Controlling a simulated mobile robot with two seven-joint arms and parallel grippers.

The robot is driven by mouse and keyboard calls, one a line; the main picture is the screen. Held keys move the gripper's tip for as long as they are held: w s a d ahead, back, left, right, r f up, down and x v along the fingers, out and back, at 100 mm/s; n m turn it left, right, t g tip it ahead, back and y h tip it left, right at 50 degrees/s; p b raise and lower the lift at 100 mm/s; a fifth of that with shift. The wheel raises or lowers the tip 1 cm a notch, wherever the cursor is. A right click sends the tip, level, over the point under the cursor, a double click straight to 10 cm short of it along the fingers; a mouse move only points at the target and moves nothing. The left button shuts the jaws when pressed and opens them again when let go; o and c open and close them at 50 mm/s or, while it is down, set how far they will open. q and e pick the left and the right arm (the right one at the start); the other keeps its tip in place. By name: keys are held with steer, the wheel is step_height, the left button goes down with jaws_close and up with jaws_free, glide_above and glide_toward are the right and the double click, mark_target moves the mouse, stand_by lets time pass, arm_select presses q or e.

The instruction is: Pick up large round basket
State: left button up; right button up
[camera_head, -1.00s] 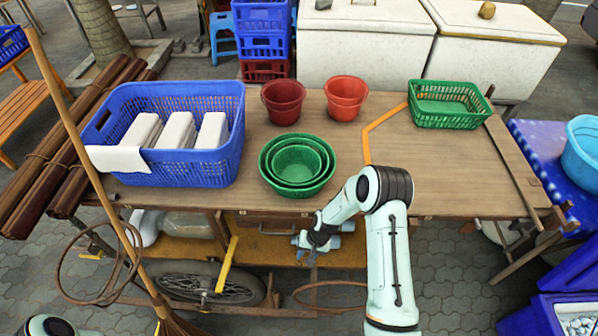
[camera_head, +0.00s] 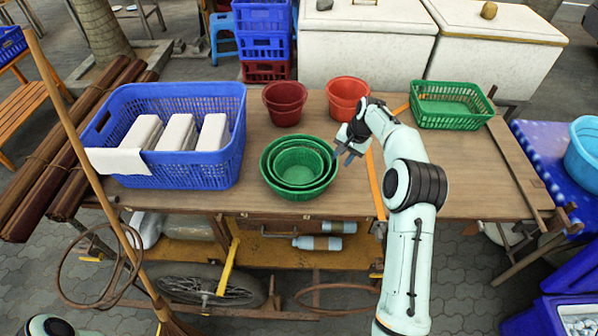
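The large round basket (camera_head: 299,195) is green and stands upright near the front edge of the wooden table. Smaller green baskets (camera_head: 299,163) are nested inside it. My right gripper (camera_head: 343,155) is just right of the large basket's rim, with its fingers pointing down and left toward it. The two dark fingertips look apart, with nothing between them. I cannot tell whether a finger touches the rim. My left gripper is out of view; only a bit of my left arm shows at the bottom left.
A blue basket (camera_head: 200,168) with white blocks stands left of the round baskets. Red buckets (camera_head: 285,104) and orange-red buckets (camera_head: 347,96) stand behind. A green rectangular basket (camera_head: 450,112) is at the back right. The table's right part (camera_head: 470,175) is mostly clear.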

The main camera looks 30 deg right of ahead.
steer(key=x, duration=0.8)
steer(key=shift+f, duration=0.3)
steer(key=shift+a, duration=0.15)
steer(key=shift+c, duration=0.3)
jaws_close()
stand_by(0.9)
